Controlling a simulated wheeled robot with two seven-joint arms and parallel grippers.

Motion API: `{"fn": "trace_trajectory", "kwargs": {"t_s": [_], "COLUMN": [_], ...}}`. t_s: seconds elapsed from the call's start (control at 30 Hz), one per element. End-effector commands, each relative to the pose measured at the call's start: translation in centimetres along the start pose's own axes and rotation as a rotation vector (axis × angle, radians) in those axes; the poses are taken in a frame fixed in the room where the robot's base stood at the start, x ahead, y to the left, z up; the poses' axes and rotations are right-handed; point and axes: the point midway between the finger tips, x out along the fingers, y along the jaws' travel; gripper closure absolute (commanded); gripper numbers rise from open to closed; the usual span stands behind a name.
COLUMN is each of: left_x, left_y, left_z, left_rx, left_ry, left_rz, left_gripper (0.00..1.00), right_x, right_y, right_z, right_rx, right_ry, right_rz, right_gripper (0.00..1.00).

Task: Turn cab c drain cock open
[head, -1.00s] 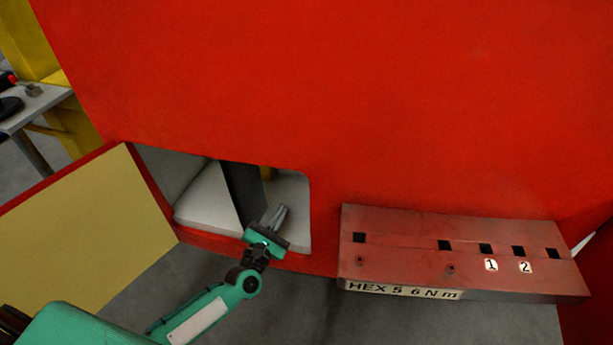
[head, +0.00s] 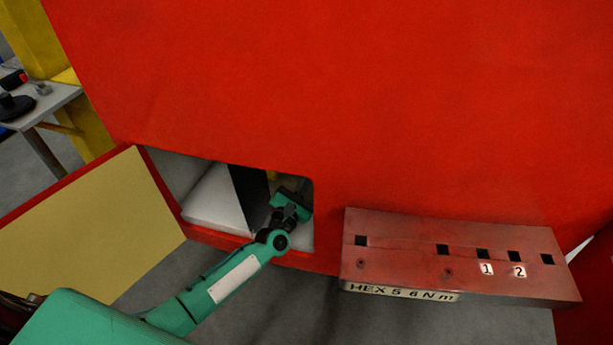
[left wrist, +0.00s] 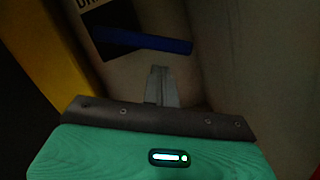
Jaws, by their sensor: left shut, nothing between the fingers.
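In the left wrist view a blue lever (left wrist: 142,41) lies nearly crosswise, sloping slightly down to the right, beside a dark label (left wrist: 92,5) with partly cut-off lettering. It looks like the drain cock handle. My left gripper (left wrist: 160,70) is shut and empty, its fingertips just below the lever; I cannot tell if they touch it. In the head view my left gripper (head: 292,203) is inside the opening in the red cab front (head: 380,100), and its fingers are hidden or too dark to see. The lever is hidden there. My right gripper is not in view.
An open hatch door (head: 90,225) hangs at the opening's left. A dark divider (head: 250,195) stands inside, left of my gripper. A yellow upright (left wrist: 45,50) stands left in the wrist view. A red step (head: 455,250) with square holes juts out at right.

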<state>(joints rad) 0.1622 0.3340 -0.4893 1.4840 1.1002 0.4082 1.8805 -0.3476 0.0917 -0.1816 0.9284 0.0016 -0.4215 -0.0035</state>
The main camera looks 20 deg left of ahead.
Motion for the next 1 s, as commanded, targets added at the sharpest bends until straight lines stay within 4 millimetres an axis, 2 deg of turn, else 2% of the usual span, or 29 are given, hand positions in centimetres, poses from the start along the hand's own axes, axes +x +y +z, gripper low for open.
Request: {"fn": "trace_trajectory", "kwargs": {"t_s": [0.03,0.13,0.57,0.8,1.0], "left_x": [0.2,0.2,0.3,0.6,0.7], "left_y": [0.1,0.1,0.0,-0.5,-0.5], "left_z": [0.7,1.0,1.1,2.7,2.9], "left_rx": [-0.001,-0.001,-0.001,-0.004,-0.001], "left_ry": [0.000,0.000,0.000,-0.001,-0.001], "left_rz": [0.001,0.001,0.002,0.002,0.001], "left_gripper": [1.00,1.00,1.00,1.00,1.00], "right_x": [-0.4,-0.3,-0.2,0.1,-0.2], "right_y": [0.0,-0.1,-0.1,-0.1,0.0], "right_z": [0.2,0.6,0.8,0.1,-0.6], "right_rx": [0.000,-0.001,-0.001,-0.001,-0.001], "right_ry": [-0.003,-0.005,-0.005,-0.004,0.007], "right_rz": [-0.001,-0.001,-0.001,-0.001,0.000], "right_gripper": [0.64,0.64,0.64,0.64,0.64]}}
